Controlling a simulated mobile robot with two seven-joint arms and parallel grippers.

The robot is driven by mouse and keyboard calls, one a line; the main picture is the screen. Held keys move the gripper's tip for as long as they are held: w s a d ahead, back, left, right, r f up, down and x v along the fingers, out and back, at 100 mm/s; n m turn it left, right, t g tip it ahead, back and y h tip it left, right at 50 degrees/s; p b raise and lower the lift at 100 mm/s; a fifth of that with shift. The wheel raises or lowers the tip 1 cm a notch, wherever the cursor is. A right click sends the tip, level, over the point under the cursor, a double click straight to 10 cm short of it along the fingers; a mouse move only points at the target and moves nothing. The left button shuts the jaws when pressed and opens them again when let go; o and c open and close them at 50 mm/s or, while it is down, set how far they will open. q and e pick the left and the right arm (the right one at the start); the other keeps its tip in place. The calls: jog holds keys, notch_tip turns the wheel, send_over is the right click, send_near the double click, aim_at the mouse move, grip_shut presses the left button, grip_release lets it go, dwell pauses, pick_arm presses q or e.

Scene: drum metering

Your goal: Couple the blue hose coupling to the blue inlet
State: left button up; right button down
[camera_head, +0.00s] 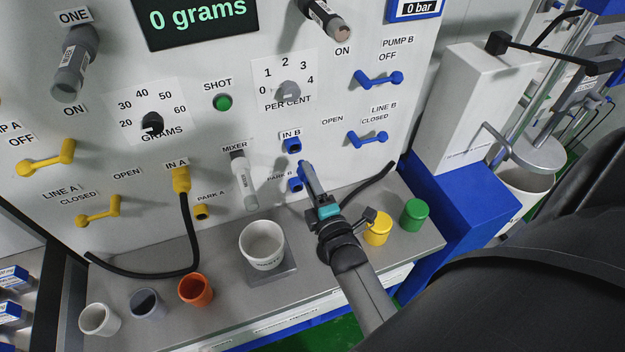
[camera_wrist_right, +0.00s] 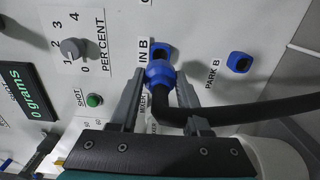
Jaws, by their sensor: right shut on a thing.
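The blue inlet (camera_head: 293,145) under the label IN B is on the white panel; in the right wrist view the inlet (camera_wrist_right: 160,48) shows a dark opening. My right gripper (camera_wrist_right: 160,76) is shut on the blue hose coupling (camera_wrist_right: 158,73), with a finger on each side. The coupling overlaps the near edge of the inlet in that view; I cannot tell whether they touch. In the head view the coupling (camera_head: 302,167) is just below the inlet, at the tip of my right gripper (camera_head: 307,178). My left gripper is not in view.
The blue PARK B socket (camera_wrist_right: 239,62) is empty, beside the inlet. A black hose (camera_wrist_right: 250,110) runs right from the coupling. Yellow (camera_head: 377,228) and green (camera_head: 414,215) caps or cups and a white cup (camera_head: 262,244) stand on the shelf. The MIXER nozzle (camera_head: 244,182) hangs left.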

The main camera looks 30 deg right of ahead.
aim_at(301, 161)
jog(key=shift+b+x, duration=0.45)
jog(key=shift+x, duration=1)
jog(key=shift+w+d, duration=0.1)
jog(key=shift+w, duration=0.15)
dwell(0.4)
jog(key=shift+b+x, duration=0.65)
jog(key=shift+x, duration=1)
jog(key=shift+r, duration=0.1)
jog(key=shift+c, duration=1.4)
grip_release()
jog(key=shift+w, duration=0.1)
